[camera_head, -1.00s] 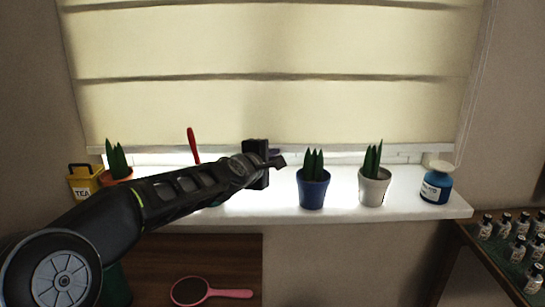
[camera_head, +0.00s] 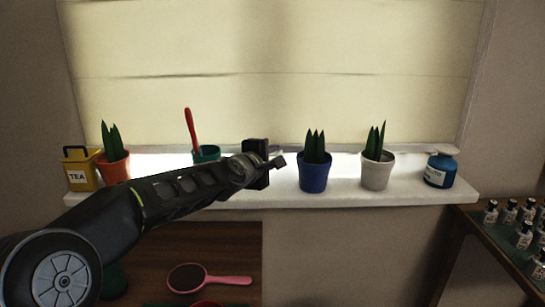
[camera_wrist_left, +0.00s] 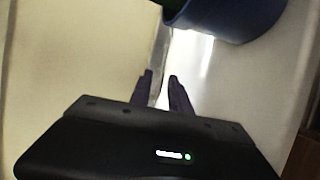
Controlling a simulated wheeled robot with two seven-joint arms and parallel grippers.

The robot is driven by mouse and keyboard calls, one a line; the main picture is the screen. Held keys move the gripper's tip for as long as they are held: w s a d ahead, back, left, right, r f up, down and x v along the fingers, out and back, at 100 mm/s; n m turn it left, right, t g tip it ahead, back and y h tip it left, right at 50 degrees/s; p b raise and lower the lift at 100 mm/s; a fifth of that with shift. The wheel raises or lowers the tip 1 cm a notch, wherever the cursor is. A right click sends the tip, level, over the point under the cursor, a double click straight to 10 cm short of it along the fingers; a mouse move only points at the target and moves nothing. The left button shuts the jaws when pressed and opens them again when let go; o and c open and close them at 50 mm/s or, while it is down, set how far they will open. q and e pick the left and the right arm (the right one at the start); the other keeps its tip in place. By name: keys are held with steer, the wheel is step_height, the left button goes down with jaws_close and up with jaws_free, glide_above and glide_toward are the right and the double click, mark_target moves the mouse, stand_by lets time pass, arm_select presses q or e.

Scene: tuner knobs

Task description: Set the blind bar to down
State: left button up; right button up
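The cream blind (camera_head: 270,100) hangs across the window. Its bottom edge, the blind bar (camera_head: 345,147), lies level just above the white sill, behind the plants. My left gripper (camera_head: 279,161) reaches in from the left, beside the blue pot, at the bar's height. In the left wrist view, its two dark fingers (camera_wrist_left: 161,80) stand close together, one on each side of the grey bar strip (camera_wrist_left: 160,50), and look shut on it. The fingers' contact is small and dim, and my gripper body hides part of the bar in the head view. My right gripper is not in view.
The blue pot is very near my left gripper.

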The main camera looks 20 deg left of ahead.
arm_select(q)
steer(key=shift+o, duration=0.4)
steer(key=shift+s, duration=0.2)
steer(key=b+v, duration=0.1)
steer(key=v, duration=0.6)
steer(key=shift+s+r, duration=0.1)
steer(key=shift+s, duration=0.1)
